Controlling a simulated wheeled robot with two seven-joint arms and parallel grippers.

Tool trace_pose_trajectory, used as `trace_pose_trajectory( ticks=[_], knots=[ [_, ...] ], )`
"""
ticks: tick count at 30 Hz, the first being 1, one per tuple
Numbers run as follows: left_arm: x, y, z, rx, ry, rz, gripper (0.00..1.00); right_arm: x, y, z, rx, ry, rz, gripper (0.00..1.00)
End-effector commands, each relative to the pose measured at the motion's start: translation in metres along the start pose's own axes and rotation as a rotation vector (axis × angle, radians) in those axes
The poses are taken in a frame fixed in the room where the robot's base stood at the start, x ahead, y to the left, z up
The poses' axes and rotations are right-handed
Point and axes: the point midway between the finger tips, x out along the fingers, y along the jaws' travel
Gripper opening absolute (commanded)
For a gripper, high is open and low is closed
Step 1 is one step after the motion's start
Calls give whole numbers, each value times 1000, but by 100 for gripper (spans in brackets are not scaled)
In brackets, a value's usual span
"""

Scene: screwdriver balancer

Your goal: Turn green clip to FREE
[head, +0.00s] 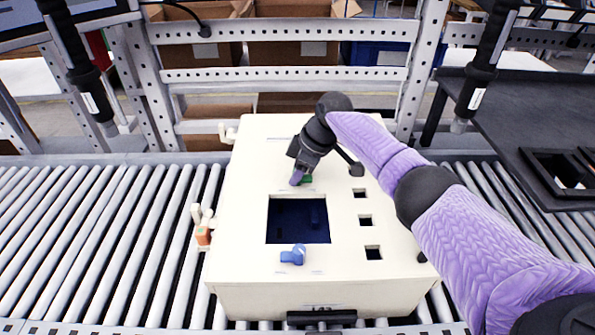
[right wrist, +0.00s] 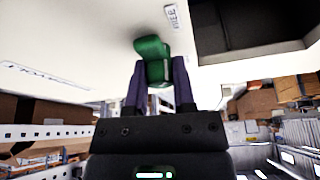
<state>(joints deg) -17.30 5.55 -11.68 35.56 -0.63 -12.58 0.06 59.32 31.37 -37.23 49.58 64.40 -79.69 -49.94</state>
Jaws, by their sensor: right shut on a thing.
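The green clip (head: 307,180) sits at the far edge of the square opening in the top of a cream box (head: 240,220). My right gripper (head: 298,178) reaches down onto it and partly hides it in the head view. In the right wrist view, the dark purple fingers (right wrist: 159,88) are shut on the green clip (right wrist: 152,47), one on each side. A label reading FREE (right wrist: 172,17) is beside the clip, near the opening. Another label (right wrist: 42,77) lies on the other side, its text hard to read. My left gripper is not in view.
A blue clip (head: 293,256) sits at the near edge of the opening. Several small square holes run down the box's right side. An orange-and-white fitting (head: 203,230) is at its left. The box stands on a roller conveyor (head: 90,240), with free rollers to the left.

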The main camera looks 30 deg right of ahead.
Motion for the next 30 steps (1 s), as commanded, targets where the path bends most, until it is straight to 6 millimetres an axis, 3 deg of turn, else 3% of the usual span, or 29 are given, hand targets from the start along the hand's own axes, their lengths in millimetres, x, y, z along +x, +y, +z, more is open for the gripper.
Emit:
trace_pose_trajectory(
  ticks=[1, 6, 15, 24, 30],
  knots=[
    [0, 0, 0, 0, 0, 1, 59, 0, 0, 0, 0, -1, 0, 34],
    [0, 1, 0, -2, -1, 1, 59, 0, 0, 0, 0, 0, 0, 67],
    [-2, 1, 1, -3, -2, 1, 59, -5, 0, 0, 0, 1, 2, 67],
    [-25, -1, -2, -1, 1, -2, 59, -77, 1, -1, 1, 2, 4, 67],
    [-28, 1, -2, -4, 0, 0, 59, -99, 0, 0, 1, 0, 2, 67]
  ],
)
